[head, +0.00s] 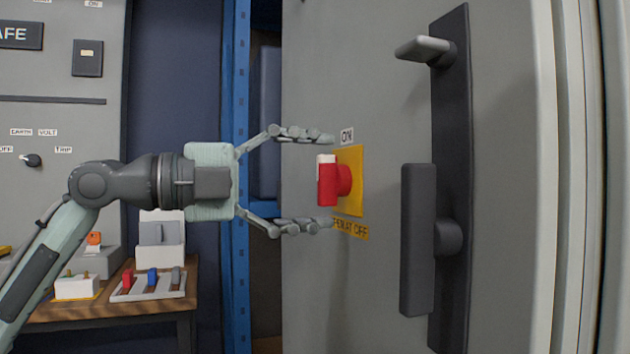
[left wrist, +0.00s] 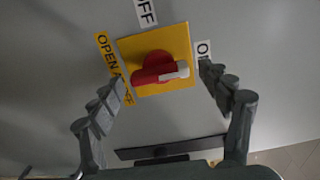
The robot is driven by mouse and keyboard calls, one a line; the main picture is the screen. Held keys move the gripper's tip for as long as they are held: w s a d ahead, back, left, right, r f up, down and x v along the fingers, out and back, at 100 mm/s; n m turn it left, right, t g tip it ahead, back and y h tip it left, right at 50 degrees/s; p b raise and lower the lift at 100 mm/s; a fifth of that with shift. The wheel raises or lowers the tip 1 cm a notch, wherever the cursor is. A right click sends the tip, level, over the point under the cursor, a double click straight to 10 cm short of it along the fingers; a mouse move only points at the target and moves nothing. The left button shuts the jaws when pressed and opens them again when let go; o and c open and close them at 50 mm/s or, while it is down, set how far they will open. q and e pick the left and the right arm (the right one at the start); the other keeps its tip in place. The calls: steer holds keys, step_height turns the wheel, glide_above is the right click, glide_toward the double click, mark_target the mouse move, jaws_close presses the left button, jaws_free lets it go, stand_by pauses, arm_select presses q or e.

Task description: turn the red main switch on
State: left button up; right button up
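The red main switch (head: 328,182) is a red rotary handle with a white tip on a yellow plate (head: 350,180), fixed to a grey cabinet door. In the head view the white tip is at the top of the handle, near the ON label (head: 347,136). In the left wrist view the switch (left wrist: 158,69) has its white tip toward the partly hidden label at the right. My left gripper (head: 328,182) is open, with one finger above the handle and one below, apart from it. My right gripper is not in view.
The grey cabinet door (head: 390,100) has a dark handle bar (head: 418,240) and a lever (head: 425,48) to the right of the switch. A blue upright post (head: 236,290) stands at the left. A wooden table (head: 130,310) with small boxes is further back left.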

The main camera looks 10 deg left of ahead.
arm_select(q)
steer(key=shift+a, duration=0.1)
steer(key=v, duration=1.1)
steer(key=shift+s+a, duration=0.25)
steer(key=shift+s, duration=0.1)
steer(key=shift+w, duration=0.1)
